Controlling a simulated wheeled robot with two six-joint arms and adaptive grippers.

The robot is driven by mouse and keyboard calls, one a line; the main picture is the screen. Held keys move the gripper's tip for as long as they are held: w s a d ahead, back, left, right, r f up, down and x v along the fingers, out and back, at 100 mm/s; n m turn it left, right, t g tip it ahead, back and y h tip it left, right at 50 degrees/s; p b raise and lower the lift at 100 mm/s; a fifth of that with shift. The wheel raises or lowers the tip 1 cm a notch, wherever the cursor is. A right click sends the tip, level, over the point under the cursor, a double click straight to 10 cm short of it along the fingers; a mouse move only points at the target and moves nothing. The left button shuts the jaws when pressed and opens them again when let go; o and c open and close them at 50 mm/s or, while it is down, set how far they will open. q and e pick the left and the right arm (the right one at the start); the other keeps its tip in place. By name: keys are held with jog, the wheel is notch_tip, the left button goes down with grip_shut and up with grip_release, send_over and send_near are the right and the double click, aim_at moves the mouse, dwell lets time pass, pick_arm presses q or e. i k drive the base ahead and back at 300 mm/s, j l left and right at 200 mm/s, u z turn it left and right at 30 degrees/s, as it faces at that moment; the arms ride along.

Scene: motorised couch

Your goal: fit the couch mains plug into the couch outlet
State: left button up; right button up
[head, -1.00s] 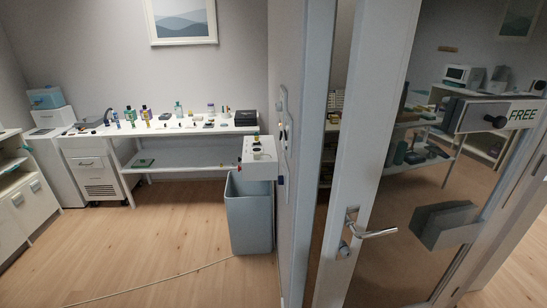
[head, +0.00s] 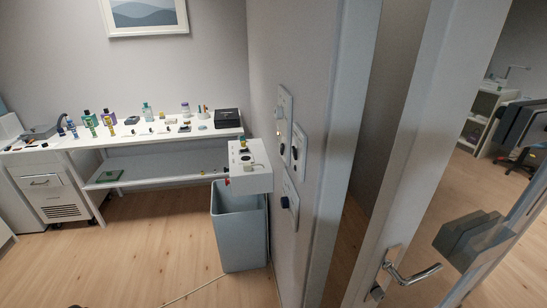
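Several white plates sit on the side of the grey wall beside the door frame. The upper plate (head: 284,113) carries dark fittings and a small lit spot. The middle plate (head: 298,146) has a dark fitting. The lower plate (head: 290,200) has a round dark fitting. I cannot tell which one is the couch outlet, or whether any fitting is a plug. A pale cable (head: 200,287) lies on the floor and runs toward the bin; no plug can be made out on it. The couch is not seen. Neither of my grippers is in view.
A grey bin (head: 239,232) stands against the wall under a white box (head: 249,178). A white bench (head: 165,140) with bottles is behind. The door (head: 420,150), with a lever handle (head: 410,273), is at right. Wooden floor at left is mostly clear.

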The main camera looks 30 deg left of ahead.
aim_at(247, 166)
jog(key=i+j+z, duration=0.1)
jog(key=j, duration=0.55)
jog(key=i+j, duration=0.25)
jog(key=j, duration=0.4)
jog(key=i+j+z, duration=0.15)
jog(key=j, duration=0.5)
jog(key=i+j+z, duration=0.1)
jog(key=j, duration=0.55)
jog(key=i+j, duration=0.1)
jog(key=j, duration=0.6)
jog(key=i+j+z, duration=0.15)
jog(key=j, duration=0.55)
